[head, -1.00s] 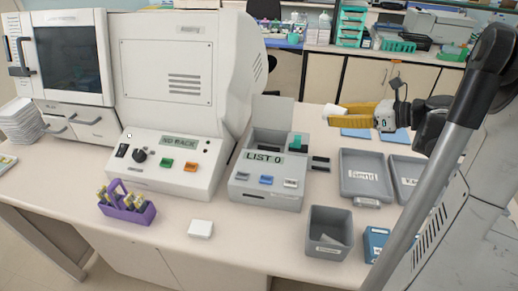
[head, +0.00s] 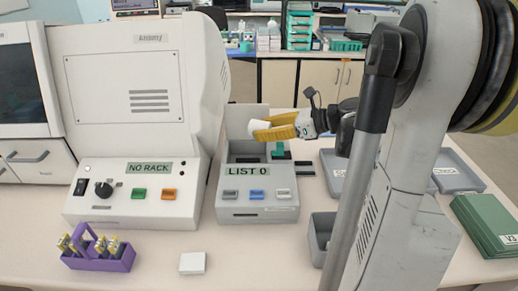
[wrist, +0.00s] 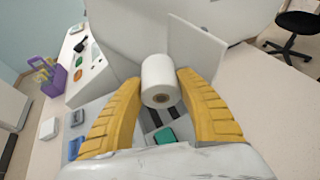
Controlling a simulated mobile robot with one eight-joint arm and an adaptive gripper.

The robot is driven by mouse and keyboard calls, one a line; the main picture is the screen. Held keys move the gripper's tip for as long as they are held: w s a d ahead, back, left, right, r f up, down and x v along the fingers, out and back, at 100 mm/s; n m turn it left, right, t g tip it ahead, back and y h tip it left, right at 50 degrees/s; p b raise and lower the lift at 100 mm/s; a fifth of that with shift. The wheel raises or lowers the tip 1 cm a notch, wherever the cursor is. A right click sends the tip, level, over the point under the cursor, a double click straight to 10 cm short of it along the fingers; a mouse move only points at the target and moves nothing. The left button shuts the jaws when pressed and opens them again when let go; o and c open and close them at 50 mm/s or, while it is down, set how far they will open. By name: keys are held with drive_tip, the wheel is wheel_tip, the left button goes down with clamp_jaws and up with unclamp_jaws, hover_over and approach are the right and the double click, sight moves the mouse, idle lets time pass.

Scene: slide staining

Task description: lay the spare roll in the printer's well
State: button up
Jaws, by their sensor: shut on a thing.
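The spare roll (wrist: 159,76) is a white paper roll with a brown core. In the wrist view it sits between the yellow fingers of my gripper (wrist: 160,90), which is shut on it. In the head view the white roll (head: 259,127) shows at the tips of my gripper (head: 272,131), above the printer. The printer (head: 257,209) is grey, with a "LIST 0" display and its lid (head: 236,119) raised at the back. A teal part (head: 280,152) shows at the well's right side.
The large white stainer (head: 140,130) with a "NO RACK" panel stands left of the printer. A purple rack (head: 100,262) and a small white block (head: 192,263) lie in front. Grey trays (head: 333,163), a grey bin (head: 320,235) and green folders (head: 490,225) are to the right.

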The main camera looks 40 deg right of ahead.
drive_tip(key=shift+w+a+f, duration=0.15)
drive_tip(key=shift+a+f, duration=0.3)
drive_tip(key=shift+a, duration=0.05)
drive_tip(key=shift+f+b, duration=1.1)
drive_tip(key=shift+f, duration=0.75)
drive_tip(key=shift+f, duration=0.1)
drive_tip(key=shift+f+b, duration=0.5)
drive_tip(key=shift+b, duration=0.05)
drive_tip(key=o, duration=1.1)
drive_tip(key=shift+o, duration=0.2)
drive_tip(key=shift+r, duration=0.1)
